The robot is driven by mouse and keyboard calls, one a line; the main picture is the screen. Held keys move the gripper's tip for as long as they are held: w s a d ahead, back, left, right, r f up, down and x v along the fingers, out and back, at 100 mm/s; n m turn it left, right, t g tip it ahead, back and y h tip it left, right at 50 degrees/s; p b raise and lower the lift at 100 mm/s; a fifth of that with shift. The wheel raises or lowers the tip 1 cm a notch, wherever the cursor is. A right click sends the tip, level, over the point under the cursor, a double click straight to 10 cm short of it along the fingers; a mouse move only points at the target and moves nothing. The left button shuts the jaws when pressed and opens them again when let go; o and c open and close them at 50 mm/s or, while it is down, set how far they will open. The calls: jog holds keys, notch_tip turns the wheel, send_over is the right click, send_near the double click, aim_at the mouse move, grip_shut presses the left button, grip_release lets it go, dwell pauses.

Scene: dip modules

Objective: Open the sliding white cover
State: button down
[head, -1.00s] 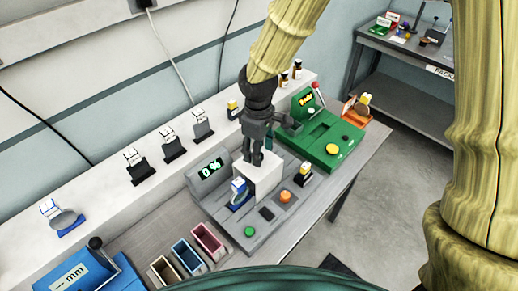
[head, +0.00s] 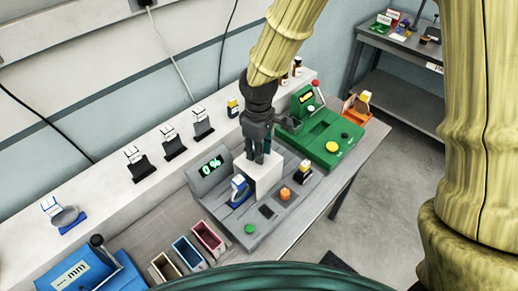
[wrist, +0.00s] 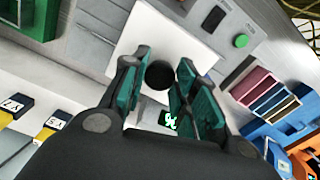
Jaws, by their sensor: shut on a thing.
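The white cover (head: 264,184) is a box-like block on the grey machine (head: 222,212), beside its green display reading 0 %. In the wrist view the cover (wrist: 190,57) shows as a white plate with a round black knob (wrist: 158,75). My gripper (head: 256,160) points down at the top of the cover. In the wrist view my gripper (wrist: 160,80) has its teal-padded fingers on both sides of the knob, shut on it. What lies under the cover is hidden.
A blue-and-white module (head: 239,190) stands close left of the cover, and a dark yellow-topped module (head: 304,173) to its right. The green device (head: 325,135) is at the right. Three small open bins (head: 187,252) stand at the front left.

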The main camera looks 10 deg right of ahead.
jog(key=w+d, duration=0.2)
jog(key=d, duration=0.1)
jog(key=shift+w+d+p, duration=0.15)
jog(key=shift+d+p, duration=0.05)
jog(key=shift+p, duration=0.15)
jog(key=c, duration=1.1)
grip_release()
jog(key=shift+a, duration=0.1)
notch_tip(320, 180, up, 12)
